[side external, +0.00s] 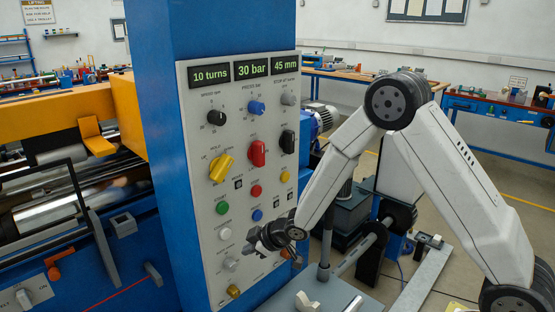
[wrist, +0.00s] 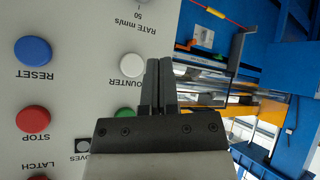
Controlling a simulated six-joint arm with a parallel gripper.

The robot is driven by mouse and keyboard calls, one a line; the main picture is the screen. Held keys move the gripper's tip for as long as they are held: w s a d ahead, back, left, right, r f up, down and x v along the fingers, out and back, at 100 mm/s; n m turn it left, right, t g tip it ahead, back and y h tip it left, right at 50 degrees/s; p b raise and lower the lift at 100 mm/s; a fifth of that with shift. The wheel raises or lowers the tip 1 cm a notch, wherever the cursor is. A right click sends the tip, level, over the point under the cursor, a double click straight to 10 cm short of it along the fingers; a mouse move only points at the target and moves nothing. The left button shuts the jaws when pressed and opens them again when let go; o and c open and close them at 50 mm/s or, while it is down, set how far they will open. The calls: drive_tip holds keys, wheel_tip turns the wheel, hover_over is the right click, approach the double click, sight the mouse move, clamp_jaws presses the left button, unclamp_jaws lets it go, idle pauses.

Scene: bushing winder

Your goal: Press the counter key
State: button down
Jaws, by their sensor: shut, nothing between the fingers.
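The counter key is a round white button on the grey control panel (side external: 205,165). In the side view it (side external: 225,234) sits low on the left, below the green button. In the wrist view the key (wrist: 132,65) is by the word COUNTER, just left of the fingertips. My gripper (side external: 250,246) is shut and empty, in front of the lower panel and right of the key. In the wrist view its fingers (wrist: 159,66) lie side by side and cover part of the label. I cannot tell whether the tips touch the panel.
Near the key are a green button (wrist: 124,113), a blue RESET button (wrist: 33,51) and a red STOP button (wrist: 33,119). Knobs fill the upper panel, under displays (side external: 251,69) reading 10 turns, 30 bar and 45 mm. The orange and blue winder stands to the left.

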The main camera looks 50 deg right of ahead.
sight(225, 239)
drive_tip(key=shift+w, duration=2.75)
drive_tip(key=shift+w, duration=0.9)
idle(1.2)
drive_tip(key=shift+s, duration=0.9)
drive_tip(key=shift+s, duration=0.1)
drive_tip(key=s, duration=0.4)
drive_tip(key=shift+s, duration=0.4)
drive_tip(key=shift+r, duration=0.1)
idle(0.6)
